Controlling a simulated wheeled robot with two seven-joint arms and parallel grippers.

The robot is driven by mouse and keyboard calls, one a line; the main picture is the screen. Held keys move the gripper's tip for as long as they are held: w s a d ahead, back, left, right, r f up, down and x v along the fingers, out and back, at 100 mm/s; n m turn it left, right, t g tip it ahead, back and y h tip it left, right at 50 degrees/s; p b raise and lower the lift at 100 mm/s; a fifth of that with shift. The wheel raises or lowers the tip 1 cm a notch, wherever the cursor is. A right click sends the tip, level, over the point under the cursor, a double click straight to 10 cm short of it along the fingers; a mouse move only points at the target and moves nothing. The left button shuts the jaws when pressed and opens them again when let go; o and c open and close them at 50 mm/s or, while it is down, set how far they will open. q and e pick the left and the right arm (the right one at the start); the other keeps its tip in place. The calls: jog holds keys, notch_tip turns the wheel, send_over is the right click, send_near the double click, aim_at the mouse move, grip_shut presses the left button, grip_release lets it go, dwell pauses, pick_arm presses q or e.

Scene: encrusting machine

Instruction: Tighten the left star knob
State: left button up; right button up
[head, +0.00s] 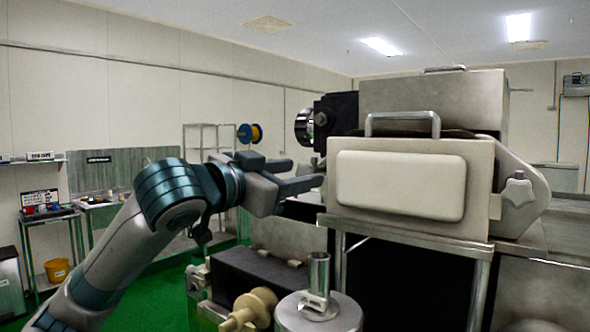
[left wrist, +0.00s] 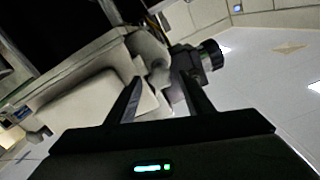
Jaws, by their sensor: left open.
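The encrusting machine (head: 415,220) has a pale front cover with a handle on top. The left star knob (left wrist: 154,72) shows in the left wrist view as a grey shape beyond and between my fingertips. In the head view I cannot make it out clearly; my gripper is near its side of the machine. My left gripper (head: 302,174) is open beside the machine's left edge, its fingers pointing right; its fingers also show spread in the left wrist view (left wrist: 160,84). I cannot tell whether they touch the knob. The right star knob (head: 518,190) sits on the machine's right side.
A black housing with a round metal part (head: 304,127) juts out above and beyond my left gripper. Below stand a metal cylinder (head: 319,275) on a round plate and a beige roller part (head: 250,308).

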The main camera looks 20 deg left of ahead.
pick_arm(q)
jog(key=shift+w, duration=0.1)
jog(key=c, duration=1)
jog(key=shift+c, duration=0.2)
